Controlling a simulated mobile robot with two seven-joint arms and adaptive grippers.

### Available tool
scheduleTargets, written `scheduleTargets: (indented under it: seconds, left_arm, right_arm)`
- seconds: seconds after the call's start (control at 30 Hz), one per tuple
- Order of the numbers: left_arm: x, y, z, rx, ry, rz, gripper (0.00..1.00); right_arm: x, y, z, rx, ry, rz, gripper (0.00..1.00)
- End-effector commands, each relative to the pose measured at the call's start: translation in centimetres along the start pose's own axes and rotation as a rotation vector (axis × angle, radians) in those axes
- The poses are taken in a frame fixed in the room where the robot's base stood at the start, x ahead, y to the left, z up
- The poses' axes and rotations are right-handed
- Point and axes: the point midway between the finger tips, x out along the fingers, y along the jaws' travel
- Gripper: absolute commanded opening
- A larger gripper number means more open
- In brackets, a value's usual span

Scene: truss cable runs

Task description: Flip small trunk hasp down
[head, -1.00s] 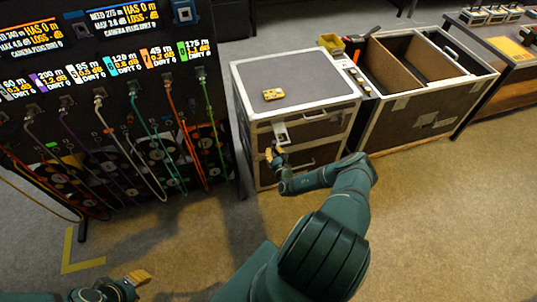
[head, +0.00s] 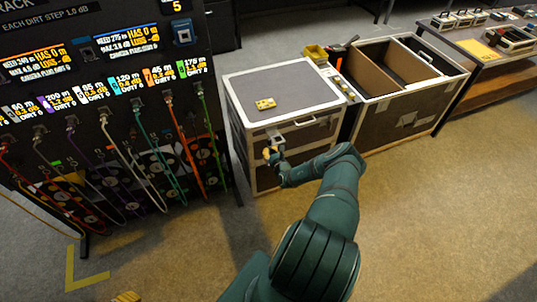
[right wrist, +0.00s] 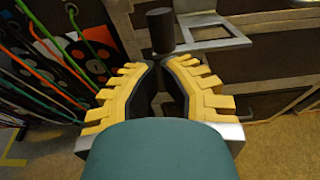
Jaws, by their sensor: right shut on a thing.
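The small trunk (head: 246,127) has a grey top with pale metal edges and stands right of the cable rack. Its silver hasp (right wrist: 218,37) is a plate with a rectangular opening on the trunk front, right of the fingertips in the right wrist view. A dark round knob (right wrist: 160,32) is beside the plate, at the fingertips. My right gripper (head: 270,153) is at the trunk front; its yellow fingers (right wrist: 160,66) are closed together at the knob. The exact contact is hidden. Only the yellow tips of my left gripper (head: 127,297) show at the bottom edge.
A yellow gadget (head: 265,103) lies on the trunk top. The cable rack (head: 110,100) with hanging cables is at left. The floor in front is free.

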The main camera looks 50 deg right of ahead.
Motion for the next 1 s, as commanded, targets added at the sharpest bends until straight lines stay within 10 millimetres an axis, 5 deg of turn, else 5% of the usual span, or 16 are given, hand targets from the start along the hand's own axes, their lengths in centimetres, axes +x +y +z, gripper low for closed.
scheduleTargets:
  seconds: [0.43,1.0]
  left_arm:
    - [-1.2,0.4,-0.2,0.001,0.000,0.002,0.37]
    - [-0.5,0.2,-0.1,0.001,0.000,0.001,0.37]
  right_arm:
    - [0.1,-0.4,1.4,-0.002,-0.002,-0.001,0.00]
    - [0.2,-0.6,0.9,-0.003,-0.006,-0.001,0.00]
